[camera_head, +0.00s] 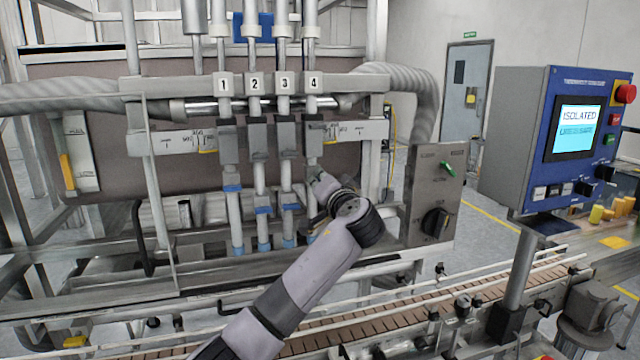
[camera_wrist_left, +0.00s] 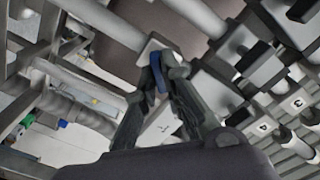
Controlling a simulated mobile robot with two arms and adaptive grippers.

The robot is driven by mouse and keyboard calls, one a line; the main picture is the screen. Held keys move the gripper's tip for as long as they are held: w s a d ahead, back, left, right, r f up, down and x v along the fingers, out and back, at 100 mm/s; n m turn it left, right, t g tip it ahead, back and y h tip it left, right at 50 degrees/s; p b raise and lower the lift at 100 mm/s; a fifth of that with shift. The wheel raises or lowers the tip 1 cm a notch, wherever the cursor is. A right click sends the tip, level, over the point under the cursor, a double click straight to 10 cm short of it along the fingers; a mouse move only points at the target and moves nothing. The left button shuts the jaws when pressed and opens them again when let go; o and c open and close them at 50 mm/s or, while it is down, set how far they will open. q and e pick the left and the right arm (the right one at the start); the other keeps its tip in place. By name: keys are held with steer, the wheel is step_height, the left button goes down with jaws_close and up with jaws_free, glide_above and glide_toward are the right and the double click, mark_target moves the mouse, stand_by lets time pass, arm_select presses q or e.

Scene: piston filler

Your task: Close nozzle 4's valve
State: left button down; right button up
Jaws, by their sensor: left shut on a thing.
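Nozzle 4 (camera_head: 315,150) is the rightmost of the numbered nozzles on the filler, under the plate marked 4 (camera_head: 314,82). My left gripper (camera_head: 318,186) is at its lower part, and my wrist covers the valve in the head view. In the left wrist view, the fingers (camera_wrist_left: 158,72) are shut on the blue valve handle (camera_wrist_left: 160,84), which shows between the fingertips. The handle's exact angle is hard to tell. My right gripper is not in view.
Nozzles 1 (camera_head: 228,140), 2 and 3 stand close to the left, with blue bands. A grey switch box (camera_head: 436,190) is close on the right. A blue control panel (camera_head: 520,135) reads ISOLATED. A conveyor (camera_head: 420,312) runs below.

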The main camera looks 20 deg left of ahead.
arm_select(q)
steer(key=shift+f+m+p, duration=0.1)
steer(key=shift+m+p, duration=1.6)
steer(key=shift+m, duration=2.9)
steer(key=c, duration=1.7)
jaws_free()
steer(key=shift+d, duration=0.1)
